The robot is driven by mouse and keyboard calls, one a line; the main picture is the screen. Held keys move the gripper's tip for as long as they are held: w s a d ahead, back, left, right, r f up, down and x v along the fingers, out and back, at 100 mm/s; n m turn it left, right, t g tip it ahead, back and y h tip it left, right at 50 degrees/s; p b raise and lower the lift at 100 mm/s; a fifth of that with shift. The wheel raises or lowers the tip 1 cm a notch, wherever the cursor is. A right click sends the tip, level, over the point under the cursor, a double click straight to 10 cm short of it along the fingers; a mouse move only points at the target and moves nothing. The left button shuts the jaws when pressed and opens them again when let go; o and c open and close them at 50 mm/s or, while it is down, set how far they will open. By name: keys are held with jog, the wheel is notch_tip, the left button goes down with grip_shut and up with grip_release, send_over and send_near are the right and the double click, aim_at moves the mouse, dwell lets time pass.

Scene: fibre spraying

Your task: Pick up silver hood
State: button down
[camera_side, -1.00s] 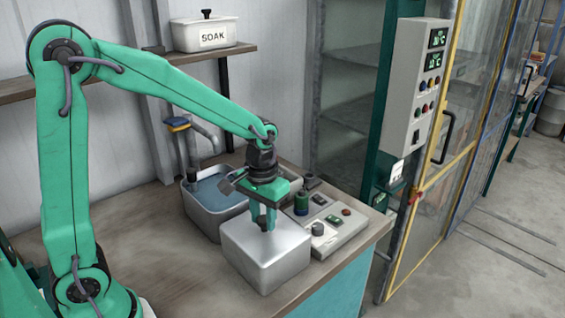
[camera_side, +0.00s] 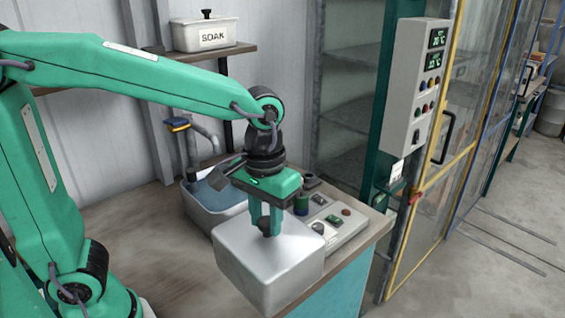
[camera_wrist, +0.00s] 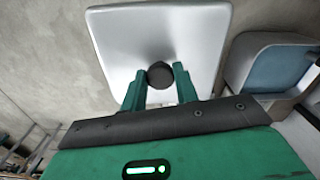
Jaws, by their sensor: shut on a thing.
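The silver hood (camera_side: 270,262) is a box-like metal cover with a dark round knob on top. My gripper (camera_side: 266,222) points down and is shut on this knob (camera_wrist: 160,74), one green finger on each side. The hood hangs level below my gripper, over the front right part of the bench, and appears raised off it. In the wrist view the hood's pale top (camera_wrist: 205,45) fills the middle. Whatever lies under the hood is hidden.
A basin with blue water (camera_side: 205,205) stands close behind the hood to the left, below a tap. A control panel (camera_side: 345,232) with knobs and buttons is close on its right. The bench (camera_side: 120,235) is clear at left. A SOAK tub (camera_side: 205,35) is on the shelf.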

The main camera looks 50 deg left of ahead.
jog(key=shift+s+d+r, duration=0.15)
dwell(0.6)
